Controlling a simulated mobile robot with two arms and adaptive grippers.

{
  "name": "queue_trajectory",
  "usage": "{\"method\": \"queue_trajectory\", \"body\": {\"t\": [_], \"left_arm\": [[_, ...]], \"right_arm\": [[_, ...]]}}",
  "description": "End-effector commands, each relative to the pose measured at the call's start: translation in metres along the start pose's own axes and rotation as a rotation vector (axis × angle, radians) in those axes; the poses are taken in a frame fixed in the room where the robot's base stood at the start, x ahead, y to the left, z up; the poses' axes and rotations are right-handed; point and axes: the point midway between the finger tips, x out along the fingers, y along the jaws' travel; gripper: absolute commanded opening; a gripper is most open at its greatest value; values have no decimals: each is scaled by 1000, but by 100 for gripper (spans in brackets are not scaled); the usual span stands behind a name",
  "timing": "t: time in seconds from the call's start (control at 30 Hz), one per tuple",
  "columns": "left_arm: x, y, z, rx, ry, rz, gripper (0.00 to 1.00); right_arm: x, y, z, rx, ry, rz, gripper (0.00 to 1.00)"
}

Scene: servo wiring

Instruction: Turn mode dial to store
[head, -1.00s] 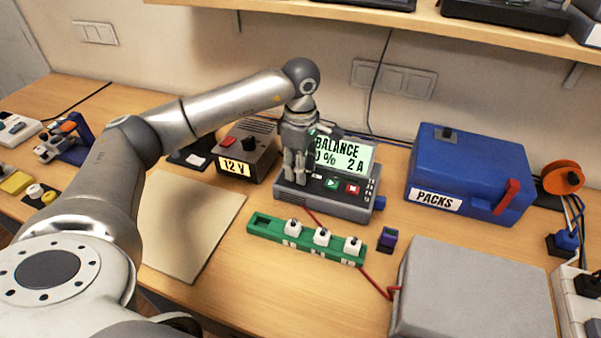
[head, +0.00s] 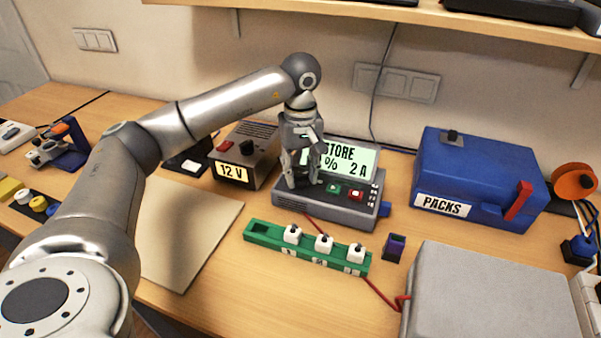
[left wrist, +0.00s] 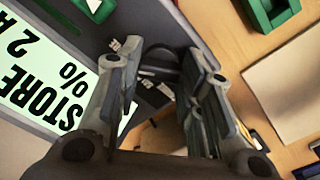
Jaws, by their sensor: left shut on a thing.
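The grey charger (head: 345,211) stands on the bench with its lit green display (head: 348,160) facing me. The display reads "STORE" and "2 A", with its left part hidden by my gripper. My left gripper (head: 303,183) points down at the left of the charger's panel, shut on the mode dial. In the left wrist view the dark round mode dial (left wrist: 158,55) shows between the fingertips, partly covered by them. The display (left wrist: 50,92) also reads "STORE" there. My right gripper is not in view.
A green and a red button sit right of the dial. A 12 V supply (head: 246,157) stands close on the left. A green strip (head: 272,238) with white plugs lies in front. A blue PACKS box (head: 476,180) and a grey case (head: 490,290) are to the right.

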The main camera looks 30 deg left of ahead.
Motion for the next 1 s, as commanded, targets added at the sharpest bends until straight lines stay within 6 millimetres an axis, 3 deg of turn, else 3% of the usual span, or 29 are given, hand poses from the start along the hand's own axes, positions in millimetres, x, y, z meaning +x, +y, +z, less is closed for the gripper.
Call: {"method": "queue_trajectory", "body": {"t": [0.77,0.8,0.93,1.0], "left_arm": [[-4,1,-2,102,7,8,11],[-4,1,-2,102,7,8,37],[-3,1,-2,102,5,6,54],[-2,1,-1,102,4,5,56]], "right_arm": [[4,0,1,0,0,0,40],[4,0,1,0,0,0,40],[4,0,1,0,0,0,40],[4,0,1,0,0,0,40]]}}
